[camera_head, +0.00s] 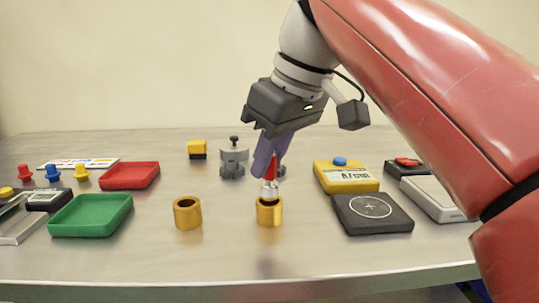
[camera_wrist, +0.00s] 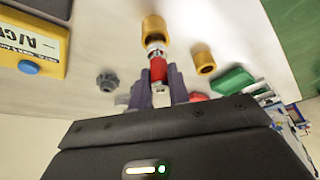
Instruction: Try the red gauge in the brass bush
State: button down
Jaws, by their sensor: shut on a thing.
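The red gauge (camera_head: 271,168) has a red middle and silver ends. My gripper (camera_head: 269,172), with purple fingers, is shut on its red part and holds it close to upright. In the wrist view the red gauge (camera_wrist: 158,68) sits between the fingertips (camera_wrist: 158,76). Its lower silver end is at the mouth of a brass bush (camera_head: 269,214), which also shows in the wrist view (camera_wrist: 154,27). I cannot tell how far inside the end is. A second brass bush (camera_head: 187,214) stands empty to the left.
A green tray (camera_head: 90,232) and a red tray (camera_head: 130,188) lie left, near several coloured knobbed plugs. A grey fixture (camera_head: 233,160) stands behind. A yellow meter (camera_head: 345,184) and a dark square pad (camera_head: 372,226) lie right. The table's front strip is clear.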

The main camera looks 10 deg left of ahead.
jog(key=shift+f+b, duration=0.95)
jog(key=shift+f, duration=0.25)
dwell(1.0)
jog(key=shift+r+p, duration=1.25)
jog(key=shift+p, duration=0.1)
dwell(1.1)
jog(key=shift+r+p, duration=0.8)
jog(key=shift+r, duration=1.65)
